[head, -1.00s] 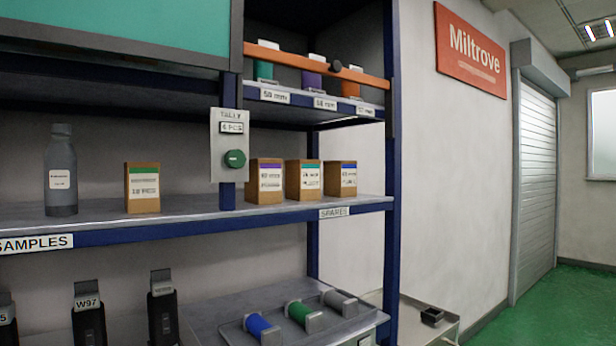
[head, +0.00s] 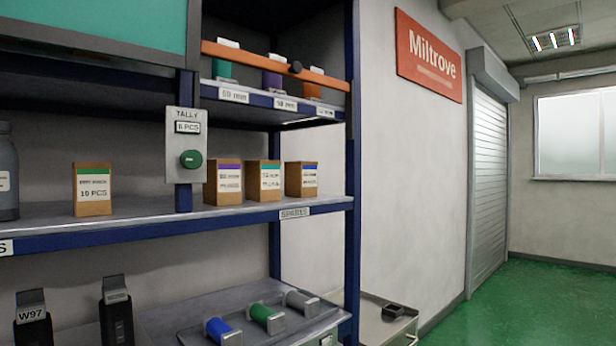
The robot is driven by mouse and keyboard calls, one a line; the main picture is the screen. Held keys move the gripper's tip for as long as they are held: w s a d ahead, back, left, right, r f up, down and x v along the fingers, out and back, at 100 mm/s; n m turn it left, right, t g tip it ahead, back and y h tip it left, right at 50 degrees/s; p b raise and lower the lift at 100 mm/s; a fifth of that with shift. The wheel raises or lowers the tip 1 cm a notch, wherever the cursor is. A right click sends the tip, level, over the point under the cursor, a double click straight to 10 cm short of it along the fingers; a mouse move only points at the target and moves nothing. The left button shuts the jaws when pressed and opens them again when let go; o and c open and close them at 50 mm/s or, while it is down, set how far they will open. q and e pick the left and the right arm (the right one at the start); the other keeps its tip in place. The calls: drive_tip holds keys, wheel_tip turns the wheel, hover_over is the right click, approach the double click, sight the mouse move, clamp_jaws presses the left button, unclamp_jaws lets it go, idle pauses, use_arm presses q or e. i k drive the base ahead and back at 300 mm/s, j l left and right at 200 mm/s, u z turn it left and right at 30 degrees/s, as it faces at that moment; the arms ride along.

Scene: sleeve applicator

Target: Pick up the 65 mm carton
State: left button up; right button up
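Several small brown cartons stand upright on the middle shelf. One with a green band (head: 92,190) stands left of the tally post. Right of it, above the SPARES label, stand a carton with a purple band (head: 224,184), one with a teal band (head: 263,182) and one with a blue band (head: 301,180). Their print is too blurred to tell which is the 65 mm carton. Neither of my grippers is in view.
A tally box (head: 186,145) with a green knob hangs on the post. An orange bar (head: 275,63) crosses the upper shelf in front of coloured spools. A lower tray (head: 195,335) holds blue, green and grey rolls. Green floor (head: 545,300) is clear at right.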

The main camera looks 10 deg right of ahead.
sight(300, 177)
drive_tip(key=u, duration=0.35)
drive_tip(key=i+l+u, duration=0.15)
drive_tip(key=l+u, duration=0.15)
drive_tip(key=i+l+u, duration=0.1)
drive_tip(key=l+u, duration=0.25)
drive_tip(key=l, duration=0.15)
drive_tip(key=i+l+u, duration=0.15)
drive_tip(key=l, duration=0.7)
drive_tip(key=k, duration=0.05)
